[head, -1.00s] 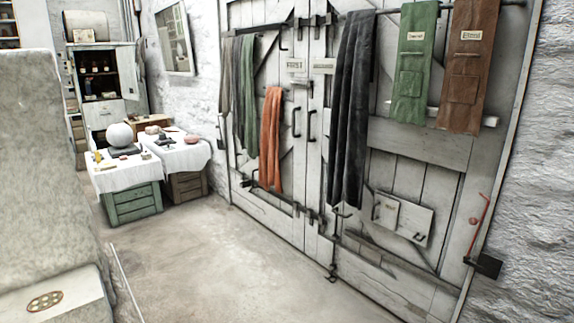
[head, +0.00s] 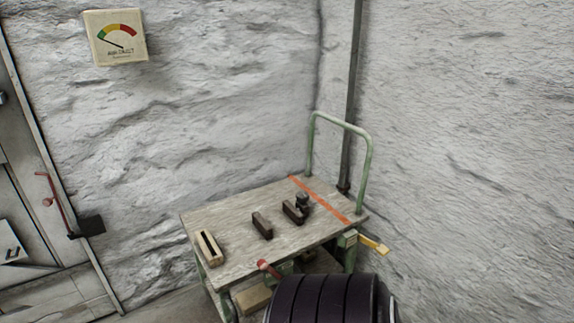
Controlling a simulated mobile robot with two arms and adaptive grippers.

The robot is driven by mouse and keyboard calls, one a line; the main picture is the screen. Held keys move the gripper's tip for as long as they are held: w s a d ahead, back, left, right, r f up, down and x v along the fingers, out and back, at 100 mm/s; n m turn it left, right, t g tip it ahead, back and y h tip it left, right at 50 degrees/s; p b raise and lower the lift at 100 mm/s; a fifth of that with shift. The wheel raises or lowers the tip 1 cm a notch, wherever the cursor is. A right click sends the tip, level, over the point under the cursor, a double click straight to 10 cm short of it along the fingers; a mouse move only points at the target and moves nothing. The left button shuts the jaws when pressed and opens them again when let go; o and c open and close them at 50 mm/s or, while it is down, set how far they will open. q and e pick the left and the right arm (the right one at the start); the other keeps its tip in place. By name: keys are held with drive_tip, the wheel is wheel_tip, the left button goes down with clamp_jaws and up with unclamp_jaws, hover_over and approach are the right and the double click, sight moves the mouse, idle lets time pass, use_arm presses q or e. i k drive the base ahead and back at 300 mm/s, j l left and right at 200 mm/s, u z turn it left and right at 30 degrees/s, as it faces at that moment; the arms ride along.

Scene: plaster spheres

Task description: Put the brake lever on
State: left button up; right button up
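A cart (head: 235,255) with a grey wooden deck and a green push handle (head: 343,122) stands against the wall. A lever with a red knob (head: 263,264) sticks up at its front edge. A yellow-ended lever or handle (head: 374,245) points out to the right from the cart's right front corner. I cannot tell from this view which of the two is the brake lever, nor its exact setting. The lower part of the cart is partly hidden by a dark ribbed cylinder in front.
On the deck lie a slotted wooden block (head: 209,248), a dark block (head: 262,225) and another dark block with a knob (head: 295,209). An orange line (head: 325,201) crosses the deck. A gauge (head: 116,37) hangs on the wall. A red lever (head: 54,200) is beside the door at left.

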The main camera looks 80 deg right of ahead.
sight(262, 264)
drive_tip(key=z, duration=2.25)
drive_tip(key=i+j+u, duration=0.25)
drive_tip(key=j, duration=0.2)
drive_tip(key=i, duration=0.05)
